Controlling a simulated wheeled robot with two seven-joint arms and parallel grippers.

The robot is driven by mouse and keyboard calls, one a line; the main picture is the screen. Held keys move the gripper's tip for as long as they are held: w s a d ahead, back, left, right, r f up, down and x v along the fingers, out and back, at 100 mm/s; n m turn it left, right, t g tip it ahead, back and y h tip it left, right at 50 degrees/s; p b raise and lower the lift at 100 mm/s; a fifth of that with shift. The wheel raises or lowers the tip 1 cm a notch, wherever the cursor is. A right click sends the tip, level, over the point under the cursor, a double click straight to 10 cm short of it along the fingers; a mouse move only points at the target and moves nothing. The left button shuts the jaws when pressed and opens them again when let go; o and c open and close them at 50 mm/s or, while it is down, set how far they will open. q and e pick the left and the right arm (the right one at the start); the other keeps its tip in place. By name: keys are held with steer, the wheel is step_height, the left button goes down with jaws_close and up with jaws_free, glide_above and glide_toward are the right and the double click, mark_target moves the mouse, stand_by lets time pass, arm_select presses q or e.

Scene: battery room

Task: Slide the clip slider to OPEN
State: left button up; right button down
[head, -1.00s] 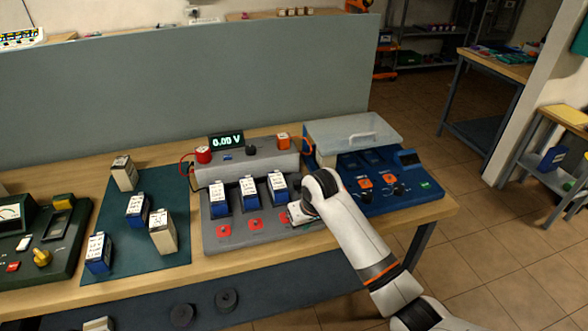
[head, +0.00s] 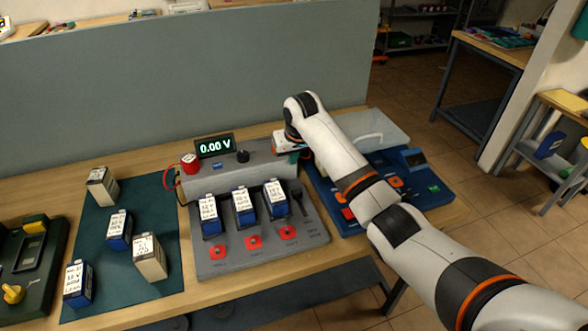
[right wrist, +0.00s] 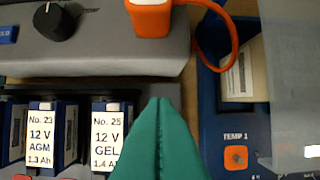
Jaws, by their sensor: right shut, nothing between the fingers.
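The grey battery fixture (head: 265,258) holds three blue batteries with white labels. A small dark slider-like part (head: 298,194) sits in its panel, right of the third battery. I cannot read its marking or tell its position, and it does not show clearly in the right wrist view. My right gripper's teal fingers (right wrist: 160,102) are together and empty, right of the battery labelled No. 25 (right wrist: 106,135) and just below an orange block with a cable (right wrist: 151,18). My left gripper is not in view.
A blue unit (head: 425,183) with a clear lid stands right. Loose batteries stand on a teal mat (head: 110,285) at left.

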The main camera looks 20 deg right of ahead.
mark_target(297, 194)
steer(key=x, duration=0.4)
steer(key=shift+f, duration=0.35)
steer(key=x, duration=0.4)
steer(key=shift+w, duration=0.15)
steer(key=shift+f, duration=0.1)
steer(key=shift+s+p, duration=0.4)
steer(key=shift+p, duration=0.35)
steer(key=shift+s+d+p, duration=0.15)
steer(key=shift+s+p, duration=0.7)
steer(key=shift+s, duration=0.7)
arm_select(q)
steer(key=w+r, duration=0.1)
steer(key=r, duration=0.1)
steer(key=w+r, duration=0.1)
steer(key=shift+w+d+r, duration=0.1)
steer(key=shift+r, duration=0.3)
